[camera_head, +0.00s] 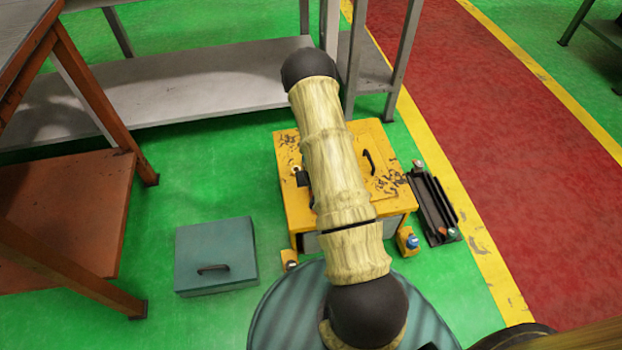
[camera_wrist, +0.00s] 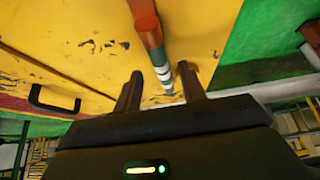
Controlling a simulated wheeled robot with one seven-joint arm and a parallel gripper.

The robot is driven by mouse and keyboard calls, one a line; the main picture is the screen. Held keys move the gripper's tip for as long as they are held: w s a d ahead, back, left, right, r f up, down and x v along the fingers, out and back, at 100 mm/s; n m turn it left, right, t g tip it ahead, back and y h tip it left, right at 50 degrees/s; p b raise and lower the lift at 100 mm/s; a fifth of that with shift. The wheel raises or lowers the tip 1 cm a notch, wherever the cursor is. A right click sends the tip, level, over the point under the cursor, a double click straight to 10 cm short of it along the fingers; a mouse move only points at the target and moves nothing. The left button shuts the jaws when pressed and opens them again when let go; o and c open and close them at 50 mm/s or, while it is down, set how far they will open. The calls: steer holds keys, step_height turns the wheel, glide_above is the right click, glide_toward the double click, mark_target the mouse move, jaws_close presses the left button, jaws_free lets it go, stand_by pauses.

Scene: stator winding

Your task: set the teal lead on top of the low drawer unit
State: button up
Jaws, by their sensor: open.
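The yellow drawer unit (camera_head: 388,200) stands low on the floor in the head view, with chipped paint and a dark handle. Its yellow surface (camera_wrist: 75,35) fills much of the wrist view. A slim rod-like lead (camera_wrist: 155,50), with an orange-brown end, a teal section and white bands, shows against this yellow surface. My gripper (camera_wrist: 161,75) is open, with one finger on each side of the lead's banded end and a gap to both. I cannot tell whether the lead rests on the surface. In the head view my arm hides the gripper and the lead.
A teal box with a handle (camera_head: 215,255) is on the green floor at left. A black tray (camera_head: 434,207) lies right of the yellow unit. A grey shelf (camera_head: 190,92) stands behind, and an orange-brown rack (camera_head: 65,215) at far left. Floor between box and rack is clear.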

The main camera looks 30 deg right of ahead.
steer(key=p+v, duration=0.3)
steer(key=v, duration=0.6)
steer(key=shift+r, duration=0.15)
steer(key=shift+a, duration=0.1)
steer(key=s+a+r+n+g, duration=0.1)
steer(key=a+r, duration=0.3)
steer(key=r, duration=0.4)
steer(key=s+a+r, duration=0.1)
steer(key=a+r, duration=0.2)
steer(key=r, duration=0.4)
steer(key=s+a+r+n+g+y, duration=0.1)
steer(key=s+a+r+n+g, duration=0.1)
steer(key=s+a+r, duration=0.4)
steer(key=s+r, duration=0.5)
steer(key=shift+a+r+y, duration=0.2)
steer(key=shift+a+y, duration=0.1)
steer(key=shift+c, duration=0.5)
steer(key=shift+d, duration=0.1)
